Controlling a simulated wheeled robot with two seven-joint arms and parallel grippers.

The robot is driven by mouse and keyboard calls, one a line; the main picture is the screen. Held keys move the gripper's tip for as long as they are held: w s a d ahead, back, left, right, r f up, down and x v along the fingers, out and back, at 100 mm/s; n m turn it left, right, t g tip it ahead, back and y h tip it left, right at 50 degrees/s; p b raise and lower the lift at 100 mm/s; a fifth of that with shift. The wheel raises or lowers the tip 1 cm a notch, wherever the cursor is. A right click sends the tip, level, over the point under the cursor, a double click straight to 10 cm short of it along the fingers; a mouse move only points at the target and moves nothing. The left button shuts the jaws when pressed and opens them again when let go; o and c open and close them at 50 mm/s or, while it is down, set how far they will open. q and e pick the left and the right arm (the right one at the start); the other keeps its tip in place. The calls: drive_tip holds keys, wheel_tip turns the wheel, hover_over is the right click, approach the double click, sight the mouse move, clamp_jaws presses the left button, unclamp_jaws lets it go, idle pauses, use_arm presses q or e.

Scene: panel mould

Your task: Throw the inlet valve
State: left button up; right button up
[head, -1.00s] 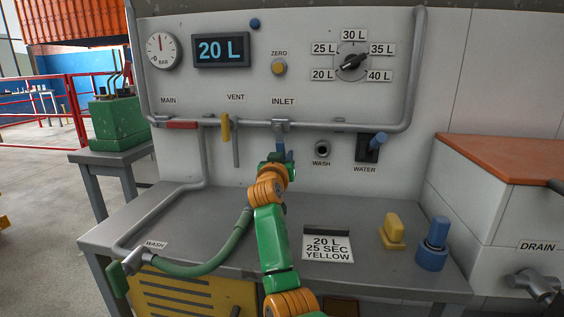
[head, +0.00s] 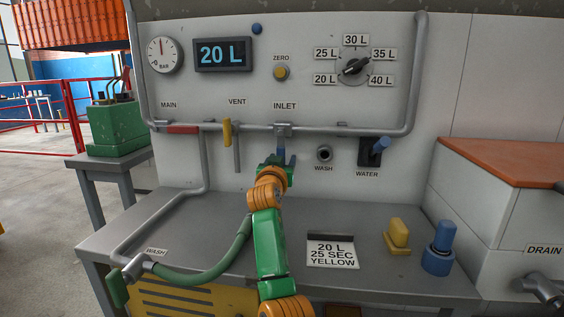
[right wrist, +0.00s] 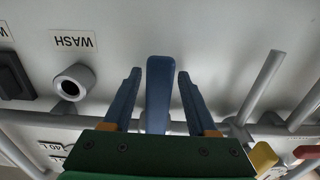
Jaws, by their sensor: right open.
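The inlet valve (head: 283,131) sits on the grey pipe under the INLET label, and its blue lever hangs down below the pipe. In the right wrist view the blue lever (right wrist: 159,92) stands between my two blue fingers, with a visible gap on each side. My right gripper (head: 279,159) is open around the lever; it also shows in the right wrist view (right wrist: 157,76). In the head view the gripper hides the lever's lower part. My left gripper is not in view.
A yellow vent lever (head: 227,132) and red main lever (head: 182,129) sit left along the pipe. A green hose (head: 214,261) lies on the bench. The display reads 20 L.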

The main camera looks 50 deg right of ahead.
drive_tip(key=shift+a+f, duration=0.1)
drive_tip(key=b+v, duration=0.1)
drive_tip(key=v, duration=0.6)
idle(0.7)
